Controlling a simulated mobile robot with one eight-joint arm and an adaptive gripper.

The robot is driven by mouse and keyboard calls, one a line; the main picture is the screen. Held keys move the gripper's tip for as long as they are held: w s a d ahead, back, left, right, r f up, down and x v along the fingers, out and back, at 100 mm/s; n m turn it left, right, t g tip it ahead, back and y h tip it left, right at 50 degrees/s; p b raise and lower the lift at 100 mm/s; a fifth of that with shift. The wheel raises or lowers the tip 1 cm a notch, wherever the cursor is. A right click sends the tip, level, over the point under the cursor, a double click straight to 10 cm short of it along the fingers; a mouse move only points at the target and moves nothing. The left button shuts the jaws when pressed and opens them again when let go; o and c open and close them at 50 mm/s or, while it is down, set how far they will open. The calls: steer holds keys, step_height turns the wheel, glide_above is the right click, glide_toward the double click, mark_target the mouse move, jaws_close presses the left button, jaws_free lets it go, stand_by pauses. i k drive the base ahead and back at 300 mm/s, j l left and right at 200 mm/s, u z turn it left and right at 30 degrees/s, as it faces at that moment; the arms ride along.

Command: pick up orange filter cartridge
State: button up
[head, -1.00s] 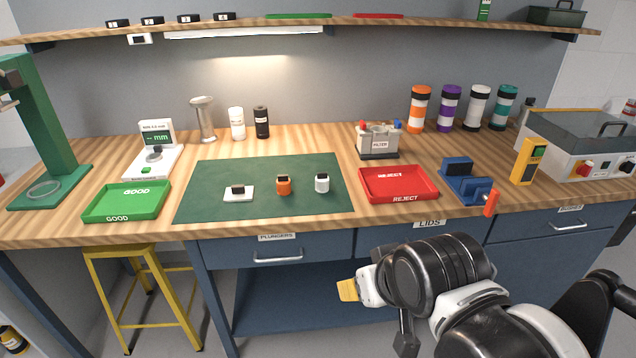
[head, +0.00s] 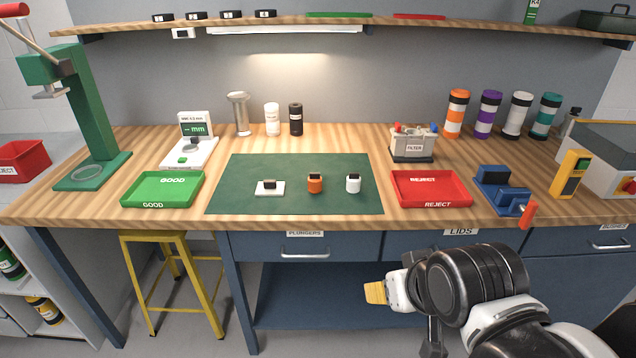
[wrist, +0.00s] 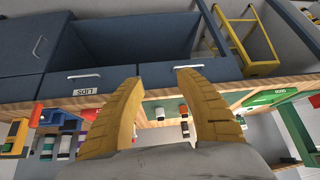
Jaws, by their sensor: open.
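My gripper (head: 375,292) is in front of the bench, below the tabletop and to the right of the orange cartridge. The wrist view shows its two yellow fingers (wrist: 158,84) spread apart with nothing between them.
A green GOOD tray (head: 135,194) lies left of the mat and a red REJECT tray (head: 463,199) right of it. Behind stand a filter box (head: 412,147) and several capped cylinders (head: 456,112). A blue fixture (head: 497,197) sits at the right. The bench's front edge lies between gripper and mat.

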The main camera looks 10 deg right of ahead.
mark_target(315, 179)
steer(key=i+l+z, duration=0.1)
steer(key=i+l, duration=0.3)
steer(key=l, duration=0.15)
steer(key=i+l, duration=0.45)
steer(key=l+z, duration=0.05)
steer(key=l, duration=0.05)
